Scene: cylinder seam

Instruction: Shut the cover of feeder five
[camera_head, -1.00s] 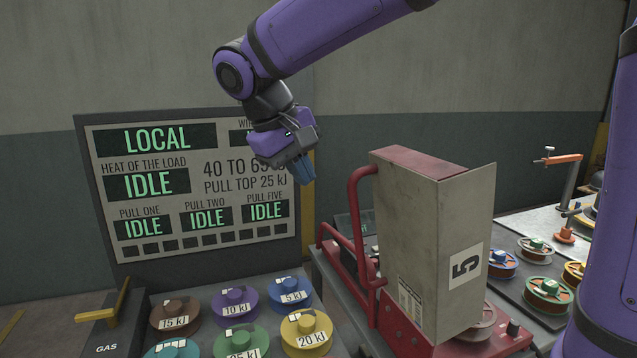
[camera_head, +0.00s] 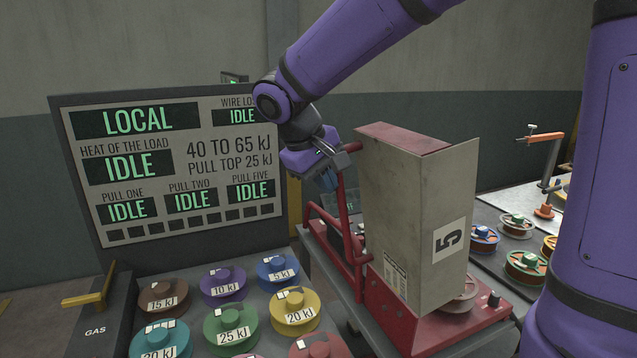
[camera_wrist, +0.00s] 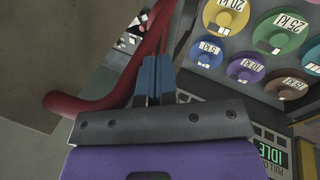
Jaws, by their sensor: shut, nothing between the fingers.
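Feeder five has a red base (camera_head: 425,335) and a tall grey cover (camera_head: 405,205) marked 5, standing upright and open. A red tubular handle (camera_head: 352,240) runs along the left side of the cover. My gripper (camera_head: 328,182) is shut and empty, at the upper left of the cover, close beside the handle's top. Whether it touches the handle cannot be told. In the wrist view, the blue fingertips (camera_wrist: 153,75) are together, with the red handle (camera_wrist: 85,108) just left of and behind them and the grey cover (camera_wrist: 35,60) farther left.
A panel (camera_head: 170,165) reading LOCAL and IDLE stands at the left. Several coloured labelled spools (camera_head: 230,325) sit on the table in front of it. A gas lever (camera_head: 95,298) is at the lower left.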

